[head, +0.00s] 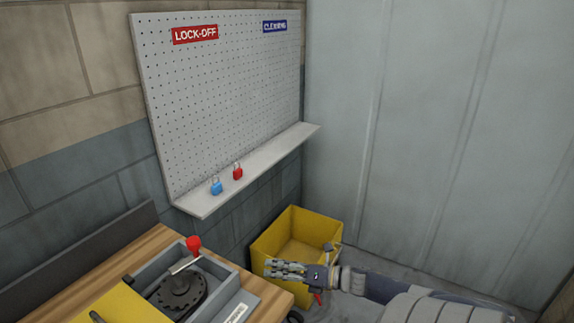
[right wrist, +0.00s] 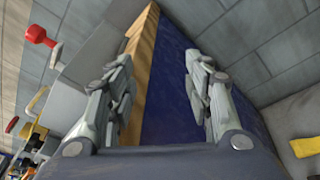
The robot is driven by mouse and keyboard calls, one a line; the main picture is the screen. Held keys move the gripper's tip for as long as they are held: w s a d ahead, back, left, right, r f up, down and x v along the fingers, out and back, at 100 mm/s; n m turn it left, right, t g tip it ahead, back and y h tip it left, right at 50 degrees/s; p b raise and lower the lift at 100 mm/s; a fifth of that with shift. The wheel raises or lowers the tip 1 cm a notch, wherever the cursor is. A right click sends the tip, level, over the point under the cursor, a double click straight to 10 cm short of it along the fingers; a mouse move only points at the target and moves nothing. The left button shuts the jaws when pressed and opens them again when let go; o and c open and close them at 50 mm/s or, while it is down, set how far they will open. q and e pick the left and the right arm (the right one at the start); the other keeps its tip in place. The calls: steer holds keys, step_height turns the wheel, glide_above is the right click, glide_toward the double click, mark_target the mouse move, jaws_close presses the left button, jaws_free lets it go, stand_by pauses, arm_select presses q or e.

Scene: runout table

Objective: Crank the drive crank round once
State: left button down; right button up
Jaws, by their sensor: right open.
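The drive crank, with a red knob (head: 194,244) on a light metal arm (head: 184,265), sits on a dark round hub (head: 178,290) in a grey housing on the wooden bench. Its red knob also shows at the upper left of the right wrist view (right wrist: 38,34). My right gripper (head: 270,268) is to the right of the crank in the head view, past the bench's right edge and in front of the yellow bin. It is apart from the crank. In the right wrist view its two fingers (right wrist: 160,85) are spread with nothing between them. My left gripper is not in view.
A yellow bin (head: 325,232) stands on the floor behind my right gripper. A pegboard (head: 220,100) with a shelf (head: 255,165) holds a blue padlock (head: 216,188) and a red padlock (head: 238,172). A yellow panel (head: 118,306) lies left of the crank.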

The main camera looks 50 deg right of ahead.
steer(key=shift+s+d+f+m+h, duration=0.2)
steer(key=shift+s+f+m, duration=0.15)
steer(key=shift+f, duration=0.15)
steer(key=shift+s+d+f+m+h, duration=0.1)
steer(key=shift+s+f+m+h, duration=0.1)
steer(key=shift+f+m, duration=0.25)
